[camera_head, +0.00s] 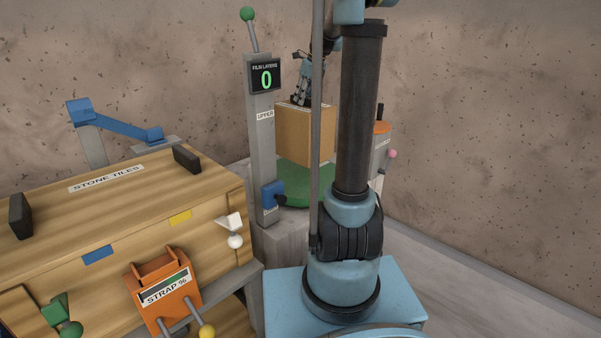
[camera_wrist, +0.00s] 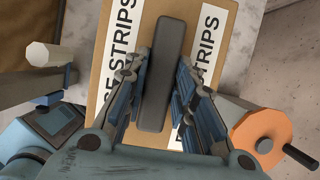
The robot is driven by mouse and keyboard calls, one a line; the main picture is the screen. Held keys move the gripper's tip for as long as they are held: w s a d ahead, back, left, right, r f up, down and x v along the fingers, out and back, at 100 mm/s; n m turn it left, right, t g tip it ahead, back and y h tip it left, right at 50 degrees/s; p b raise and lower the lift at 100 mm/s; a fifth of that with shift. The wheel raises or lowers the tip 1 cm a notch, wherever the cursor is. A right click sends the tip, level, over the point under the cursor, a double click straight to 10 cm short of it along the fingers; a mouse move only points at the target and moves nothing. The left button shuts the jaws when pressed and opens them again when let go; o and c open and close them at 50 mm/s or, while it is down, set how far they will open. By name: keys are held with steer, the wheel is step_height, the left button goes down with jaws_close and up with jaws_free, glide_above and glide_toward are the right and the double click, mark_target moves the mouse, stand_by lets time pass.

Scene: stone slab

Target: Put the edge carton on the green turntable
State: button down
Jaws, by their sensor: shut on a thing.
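The edge carton (camera_head: 304,134) is a brown box, upright, with white labels ending in "STRIPS" on its top in the wrist view (camera_wrist: 241,32). Its dark bar handle (camera_wrist: 164,60) lies between my fingers. My gripper (camera_head: 302,98) is above the carton, shut on this handle; it also shows in the wrist view (camera_wrist: 159,72). The green turntable (camera_head: 308,190) is a round disc below the carton in the head view. The carton hides the disc's back part. I cannot tell whether the carton touches the disc or hangs just above it.
A grey post (camera_head: 262,150) with a display reading 0 stands left of the carton. An orange-topped post (camera_head: 381,128) with a dark handle stands at its right. A wooden stone tiles crate (camera_head: 130,195) and an orange strap unit (camera_head: 164,288) fill the left.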

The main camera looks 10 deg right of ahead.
mark_target(303, 107)
steer(key=shift+w+a+f, duration=0.1)
steer(key=shift+w+f, duration=0.05)
steer(key=shift+f, duration=0.05)
step_height(303, 107, down, 4)
steer(key=shift+f, duration=2.75)
steer(key=c, duration=1.3)
jaws_free()
